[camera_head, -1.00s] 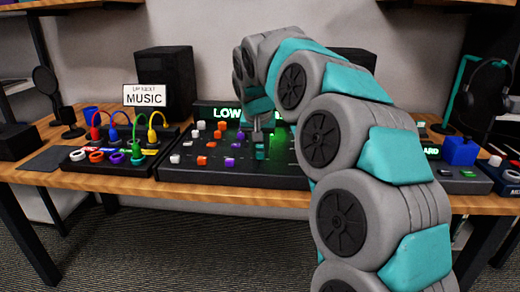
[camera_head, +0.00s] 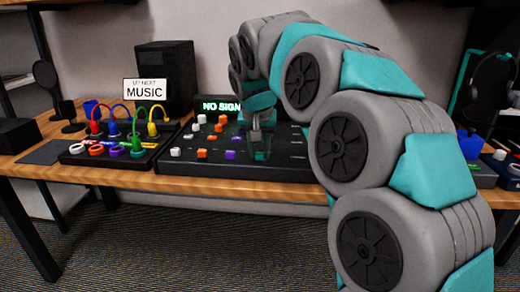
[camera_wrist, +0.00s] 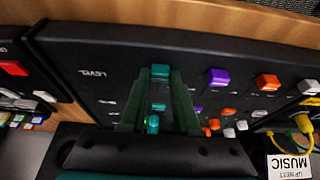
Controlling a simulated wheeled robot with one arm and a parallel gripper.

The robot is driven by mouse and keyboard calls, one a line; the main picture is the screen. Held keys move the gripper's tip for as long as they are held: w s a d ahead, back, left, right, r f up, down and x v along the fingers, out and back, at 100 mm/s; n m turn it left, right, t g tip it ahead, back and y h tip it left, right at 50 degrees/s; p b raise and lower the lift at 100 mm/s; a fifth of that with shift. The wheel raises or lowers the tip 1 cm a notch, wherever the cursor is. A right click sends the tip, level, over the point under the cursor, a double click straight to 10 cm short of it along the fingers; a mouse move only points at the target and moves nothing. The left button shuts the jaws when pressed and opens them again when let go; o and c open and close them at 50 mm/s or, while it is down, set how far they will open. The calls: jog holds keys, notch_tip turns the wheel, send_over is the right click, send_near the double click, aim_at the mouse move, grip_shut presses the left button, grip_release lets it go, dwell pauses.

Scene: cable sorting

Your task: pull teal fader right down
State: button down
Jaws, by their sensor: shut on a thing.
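The mixing console (camera_head: 290,170) is a dark sloped panel on the wooden desk, with rows of coloured fader caps. My gripper (camera_head: 260,150) reaches down to its front part, right of the purple caps. In the wrist view, my gripper (camera_wrist: 160,82) is shut on a teal fader cap (camera_wrist: 160,71) close to the console's front edge. More teal caps (camera_wrist: 158,106) show behind it, between the fingers.
White, orange and purple caps (camera_head: 231,155) stand left of my gripper. A patch box (camera_head: 115,152) with coloured cables and a MUSIC sign (camera_head: 145,91) are further left. A blue block (camera_head: 470,143) is at the right. My arm covers the console's right part.

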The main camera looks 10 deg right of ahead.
jog(key=c, duration=0.6)
grip_release()
jog(key=shift+c, duration=0.2)
jog(key=d+v, duration=0.1)
jog(key=v, duration=0.6)
jog(key=shift+a+r+b, duration=0.3)
jog(key=shift+a+r, duration=0.1)
jog(key=shift+a, duration=0.15)
jog(key=shift+s+f, duration=0.1)
jog(key=shift+s, duration=0.15)
jog(key=s+f+n+g, duration=0.1)
jog(key=s+f+g, duration=0.1)
jog(key=s+f, duration=0.6)
jog(key=s+d+f+n+g+y, duration=0.1)
jog(key=s+f+g, duration=0.1)
jog(key=s+f, duration=0.7)
jog(key=s+d+f+n+g, duration=0.1)
jog(key=s+f, duration=0.8)
jog(key=s, duration=1)
jog(key=shift+s+d+n+g, duration=0.2)
jog(key=shift+s+n+g, duration=0.1)
jog(key=shift+g, duration=0.2)
